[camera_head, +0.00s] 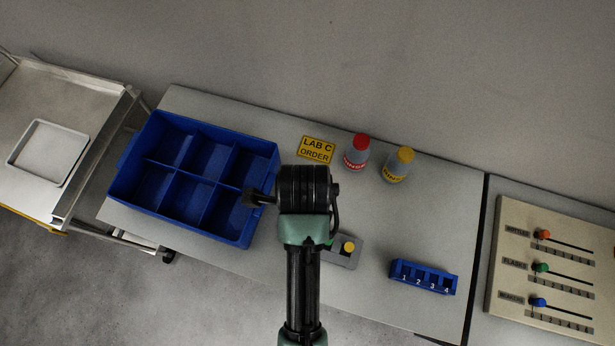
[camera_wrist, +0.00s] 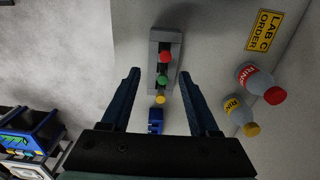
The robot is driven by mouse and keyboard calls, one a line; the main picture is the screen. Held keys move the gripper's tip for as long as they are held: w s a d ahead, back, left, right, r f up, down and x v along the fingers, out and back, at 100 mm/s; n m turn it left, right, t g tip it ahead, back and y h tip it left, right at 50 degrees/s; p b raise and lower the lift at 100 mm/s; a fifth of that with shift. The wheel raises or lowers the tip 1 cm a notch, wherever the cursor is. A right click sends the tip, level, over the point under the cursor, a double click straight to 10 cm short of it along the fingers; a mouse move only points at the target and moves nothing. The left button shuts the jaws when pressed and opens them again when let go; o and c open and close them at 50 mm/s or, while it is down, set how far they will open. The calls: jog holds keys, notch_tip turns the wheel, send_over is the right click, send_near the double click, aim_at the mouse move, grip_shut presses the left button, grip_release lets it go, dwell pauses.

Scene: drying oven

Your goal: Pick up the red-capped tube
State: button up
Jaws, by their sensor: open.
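The red-capped tube (camera_wrist: 165,57) stands in a small grey rack (camera_wrist: 153,49) in the wrist view, at the far end of a row with a green-capped tube (camera_wrist: 162,79) and a yellow-capped tube (camera_wrist: 160,99). My gripper (camera_wrist: 159,77) is open and empty. Its fingers appear on either side of the row, with the red cap just beyond the tips; the height gap is hard to judge. In the head view my arm hides the red cap and much of the rack (camera_head: 345,260); the yellow cap (camera_head: 348,247) shows beside the arm.
A blue six-compartment bin (camera_head: 147,160) is on the left of the table. Red-capped (camera_head: 356,155) and yellow-capped (camera_head: 398,166) bottles stand behind, near a yellow "LAB C ORDER" sign (camera_head: 316,149). A blue numbered rack (camera_head: 423,277) and a slider panel (camera_head: 545,265) are to the right.

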notch_tip(320, 180, down, 5)
jog(key=shift+w+f+p, duration=0.1)
jog(key=shift+w+p, duration=0.05)
jog(key=shift+p, duration=0.3)
jog(key=f, duration=0.1)
jog(key=f+p, duration=0.1)
jog(key=f, duration=0.2)
jog(key=shift+w+d, duration=0.25)
jog(key=shift+f, duration=0.6)
grip_shut()
